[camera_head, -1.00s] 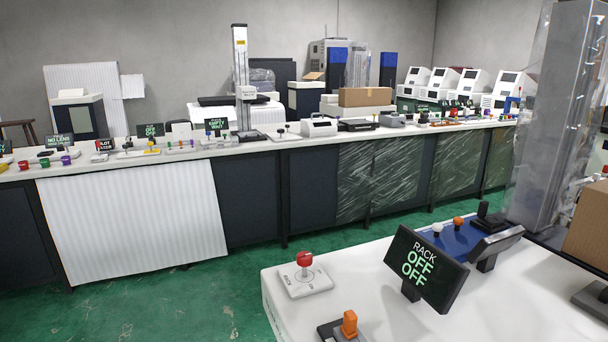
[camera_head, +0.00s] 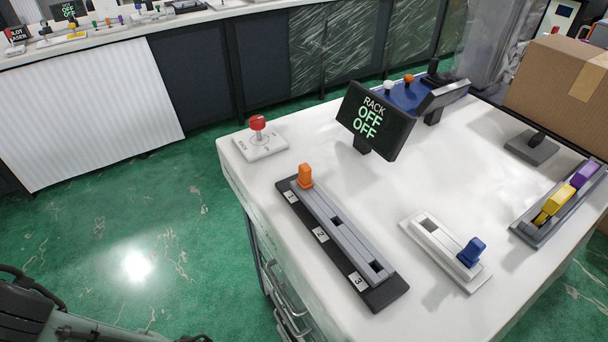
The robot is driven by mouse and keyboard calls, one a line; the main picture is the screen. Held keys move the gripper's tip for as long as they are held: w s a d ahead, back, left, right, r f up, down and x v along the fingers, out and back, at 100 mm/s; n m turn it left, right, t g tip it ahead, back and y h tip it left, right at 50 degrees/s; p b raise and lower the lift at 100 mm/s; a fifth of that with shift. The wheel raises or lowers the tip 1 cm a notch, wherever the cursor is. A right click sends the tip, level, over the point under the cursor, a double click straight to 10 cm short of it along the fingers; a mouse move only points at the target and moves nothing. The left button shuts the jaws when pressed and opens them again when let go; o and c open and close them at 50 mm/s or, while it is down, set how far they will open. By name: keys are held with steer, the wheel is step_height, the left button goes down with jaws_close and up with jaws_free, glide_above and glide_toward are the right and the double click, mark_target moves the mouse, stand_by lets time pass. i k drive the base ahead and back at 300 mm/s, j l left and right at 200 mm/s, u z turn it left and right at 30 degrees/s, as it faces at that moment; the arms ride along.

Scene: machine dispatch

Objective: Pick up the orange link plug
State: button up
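The orange link plug (camera_head: 305,176) stands upright in the slot marked 1 of a dark strip with a grey rail (camera_head: 331,226) on the white table. The slots by labels 2 and 3 look empty. My gripper is not visible in this view. Only dark parts of my own body show at the lower left corner.
On the white table (camera_head: 250,186) are a red-knobbed switch (camera_head: 259,138), a RACK OFF OFF display (camera_head: 374,122), a blue plug (camera_head: 471,252) on a white base, and yellow (camera_head: 554,205) and purple handles. A cardboard box (camera_head: 548,90) stands at the right. Green floor lies left.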

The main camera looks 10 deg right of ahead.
mark_target(305, 180)
steer(key=k+j+z, duration=0.25)
steer(key=k+j, duration=0.15)
steer(key=j, duration=0.25)
steer(key=k+j+z, duration=0.25)
steer(key=k+j, duration=0.25)
steer(key=i+j, duration=0.4)
steer(key=j, duration=0.15)
